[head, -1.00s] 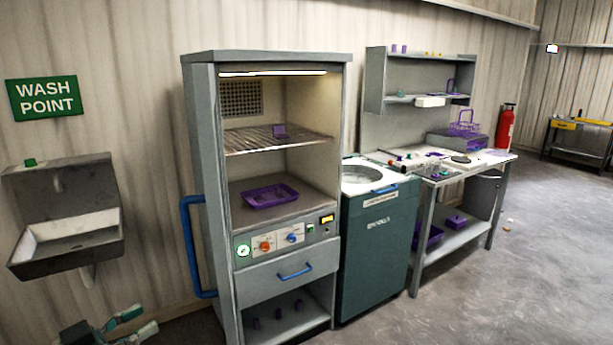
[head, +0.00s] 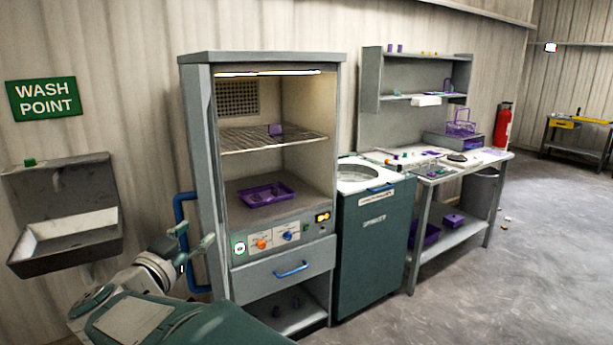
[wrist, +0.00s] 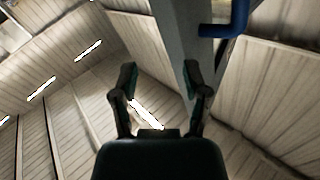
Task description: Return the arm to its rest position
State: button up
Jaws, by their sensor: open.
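My gripper (head: 193,241) shows in the head view at the lower left, in front of the left side of the grey cabinet (head: 197,130) and close to its blue handle (head: 184,205). In the wrist view my gripper (wrist: 164,85) has its two dark fingers apart with nothing between them. They point up toward the wall and ceiling. The cabinet's grey edge and part of the blue handle (wrist: 232,22) show at the top of the wrist view. Whether a finger touches the handle I cannot tell.
A wash basin (head: 60,245) hangs on the wall at left. A dark green spinner unit (head: 372,240) and a bench (head: 465,175) stand to the right. The floor (head: 545,230) at right is open.

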jog(key=w+d+r+n+y, duration=0.3)
jog(key=d+r+n+y, duration=0.1)
jog(key=d+r+y, duration=0.3)
jog(key=s+d+f+n+g+y, duration=0.2)
jog(key=s+d+f+n+y, duration=0.15)
jog(key=d, duration=0.35)
jog(key=s+d+f+g+h, duration=0.2)
jog(key=s+d+f+g, duration=0.3)
jog(key=s+d+f, duration=0.3)
jog(key=s+d+f+m+g+h, duration=0.1)
jog(key=s+d+f+g+h, duration=0.2)
jog(key=s+d+f, duration=0.6)
jog(key=s+d+g, duration=0.2)
jog(key=s+d, duration=0.2)
jog(key=s, duration=0.1)
jog(key=shift+s+f, duration=0.25)
jog(key=shift+s, duration=0.15)
